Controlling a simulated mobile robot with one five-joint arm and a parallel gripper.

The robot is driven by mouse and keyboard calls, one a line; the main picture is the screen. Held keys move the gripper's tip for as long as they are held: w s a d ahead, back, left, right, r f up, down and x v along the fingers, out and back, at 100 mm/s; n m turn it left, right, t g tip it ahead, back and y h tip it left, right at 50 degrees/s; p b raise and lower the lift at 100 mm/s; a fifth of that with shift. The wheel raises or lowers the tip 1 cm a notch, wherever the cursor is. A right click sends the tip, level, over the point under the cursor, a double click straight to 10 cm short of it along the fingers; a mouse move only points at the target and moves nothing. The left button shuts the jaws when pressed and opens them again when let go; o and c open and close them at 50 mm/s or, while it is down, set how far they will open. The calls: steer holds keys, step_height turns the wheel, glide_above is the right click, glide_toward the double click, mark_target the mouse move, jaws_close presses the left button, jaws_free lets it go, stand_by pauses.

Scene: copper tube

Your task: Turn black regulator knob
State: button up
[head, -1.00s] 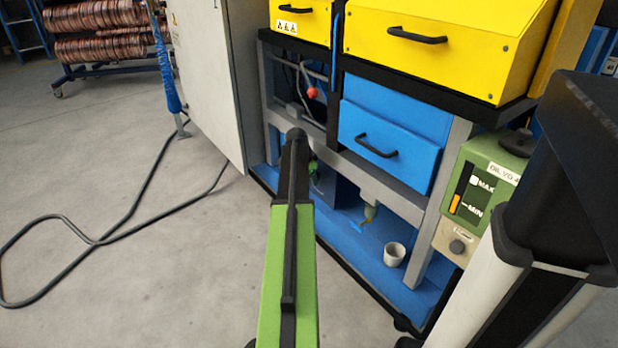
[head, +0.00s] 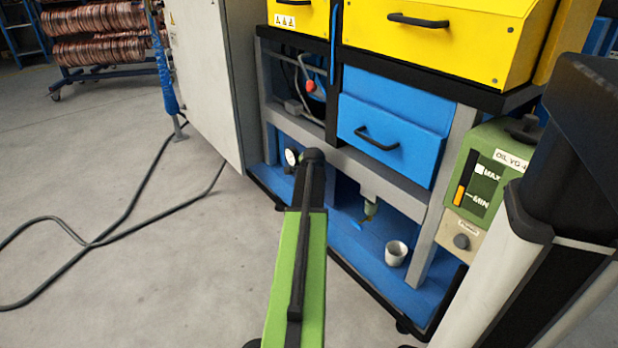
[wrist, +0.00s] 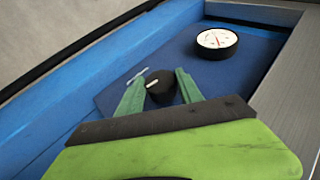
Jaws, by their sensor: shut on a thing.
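The black regulator knob (wrist: 161,88) shows in the wrist view, with a white pointer mark on its face. It stands on a dark blue panel (wrist: 115,92). My gripper (wrist: 160,87) has its two green fingers on either side of the knob and is shut on it. A round white pressure gauge (wrist: 217,41) with a red needle sits to the upper right of the knob. The gauge (head: 291,157) also shows in the head view, left of the end of my arm. My arm hides the knob and gripper in the head view.
The blue machine base (head: 350,246) has a dark raised edge. A grey frame rail (wrist: 290,70) runs close at right. A blue drawer (head: 390,135) is above. Hoses (head: 100,232) lie on the floor at left.

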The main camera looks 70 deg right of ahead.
steer(key=shift+w+d, duration=0.1)
steer(key=shift+w, duration=0.05)
steer(key=o, duration=1.4)
steer(key=p+v, duration=1.2)
steer(key=v, duration=0.5)
steer(key=shift+r+p, duration=0.2)
steer(key=shift+p, duration=0.15)
